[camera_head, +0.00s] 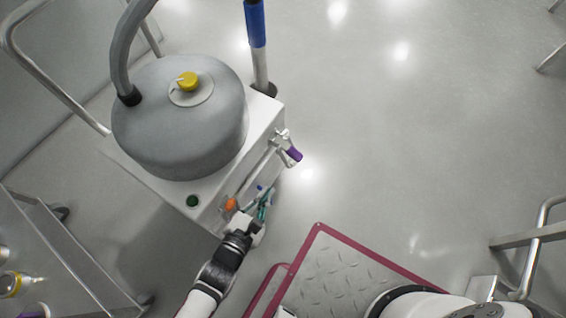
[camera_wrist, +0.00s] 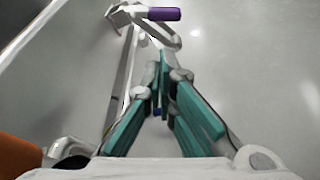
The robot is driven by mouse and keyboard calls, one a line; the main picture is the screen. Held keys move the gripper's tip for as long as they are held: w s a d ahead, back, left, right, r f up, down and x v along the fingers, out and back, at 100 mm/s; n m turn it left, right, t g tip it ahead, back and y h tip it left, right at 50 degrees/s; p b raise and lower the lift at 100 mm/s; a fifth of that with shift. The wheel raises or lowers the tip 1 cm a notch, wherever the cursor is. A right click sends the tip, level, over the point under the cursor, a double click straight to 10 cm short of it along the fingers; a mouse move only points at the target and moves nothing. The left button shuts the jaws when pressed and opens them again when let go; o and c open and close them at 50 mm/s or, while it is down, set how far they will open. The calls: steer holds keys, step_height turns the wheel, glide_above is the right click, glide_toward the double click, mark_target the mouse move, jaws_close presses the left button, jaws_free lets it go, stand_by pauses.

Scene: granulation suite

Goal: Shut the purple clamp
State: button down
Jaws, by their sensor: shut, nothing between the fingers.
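The purple clamp (camera_head: 293,154) is a metal lever with a purple grip on the side of the grey-white machine. It stands out from the machine's side at an angle. In the wrist view the purple grip (camera_wrist: 163,14) is at the top, ahead of the fingers, with its metal arm below it. My gripper (camera_head: 264,206) has teal fingers and is beside the machine, below the clamp in the head view. In the wrist view the fingertips (camera_wrist: 161,62) meet and hold nothing. They are apart from the purple grip. A small blue part (camera_wrist: 157,112) shows between the fingers.
The machine (camera_head: 180,118) has a yellow knob (camera_head: 187,81) on top and a green button (camera_head: 192,201). An orange part (camera_head: 231,205) is close to my gripper. A red-edged tread platform (camera_head: 345,275) lies to the lower right. The floor right of the clamp is clear.

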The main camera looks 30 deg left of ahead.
steer(key=b, duration=0.4)
glide_toward(289, 149)
steer(key=w+a+f, duration=0.1)
steer(key=w+f, duration=0.6)
steer(key=shift+s+a+f, duration=0.15)
steer(key=shift+s+f, duration=0.05)
steer(key=shift+s, duration=0.05)
